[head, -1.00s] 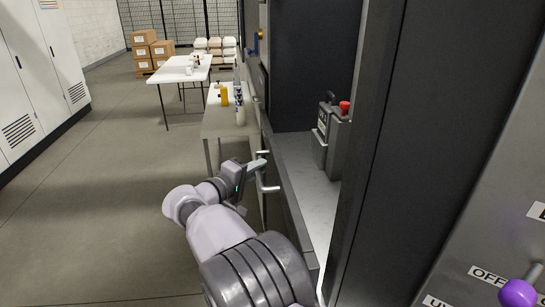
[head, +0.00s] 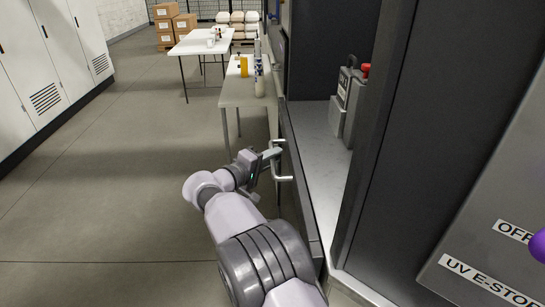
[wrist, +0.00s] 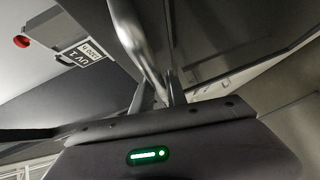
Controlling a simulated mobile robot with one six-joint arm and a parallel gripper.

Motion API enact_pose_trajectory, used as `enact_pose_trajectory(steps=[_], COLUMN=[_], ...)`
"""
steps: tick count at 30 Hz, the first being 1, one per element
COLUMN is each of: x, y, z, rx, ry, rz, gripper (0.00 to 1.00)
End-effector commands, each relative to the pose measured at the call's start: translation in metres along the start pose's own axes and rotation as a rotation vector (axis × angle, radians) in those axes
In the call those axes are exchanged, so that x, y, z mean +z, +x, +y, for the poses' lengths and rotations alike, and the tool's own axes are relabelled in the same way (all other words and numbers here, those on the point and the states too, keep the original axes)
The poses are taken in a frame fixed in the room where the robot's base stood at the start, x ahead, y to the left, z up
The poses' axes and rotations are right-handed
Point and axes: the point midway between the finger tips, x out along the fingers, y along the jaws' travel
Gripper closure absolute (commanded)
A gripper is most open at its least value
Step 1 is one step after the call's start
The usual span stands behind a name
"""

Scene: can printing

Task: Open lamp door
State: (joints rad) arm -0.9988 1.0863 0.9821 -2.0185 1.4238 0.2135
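My gripper (head: 275,153) is at the handle in the head view. In the wrist view, the handle bar (wrist: 140,42) runs down between my two fingers (wrist: 161,90), with little gap on either side, so they look shut on it. The finger contact is partly hidden. A grey box marked UV 1 (wrist: 68,38) with a red button shows in the wrist view.
A grey control box with a red button (head: 349,104) stands on the machine's ledge. A control panel (head: 500,185) labelled UV E-STOP is at right. A narrow table (head: 240,95) with bottles stands beyond my gripper. White cabinets line the left; the floor between is clear.

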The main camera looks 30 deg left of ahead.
Motion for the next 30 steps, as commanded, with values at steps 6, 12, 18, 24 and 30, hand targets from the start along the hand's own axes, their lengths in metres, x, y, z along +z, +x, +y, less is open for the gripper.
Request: enact_pose_trajectory(steps=[6,12,18,24,30], x=[0.000,-0.001,-0.002,-0.002,-0.001], y=[0.000,-0.004,-0.044,-0.105,-0.156], z=[0.000,0.001,0.004,0.005,0.003], rx=[0.000,0.000,0.000,0.000,0.000], ry=[0.000,-0.001,-0.002,-0.002,-0.002], rz=[0.001,0.002,0.005,0.006,0.004], gripper=[0.64,0.64,0.64,0.64,0.64])
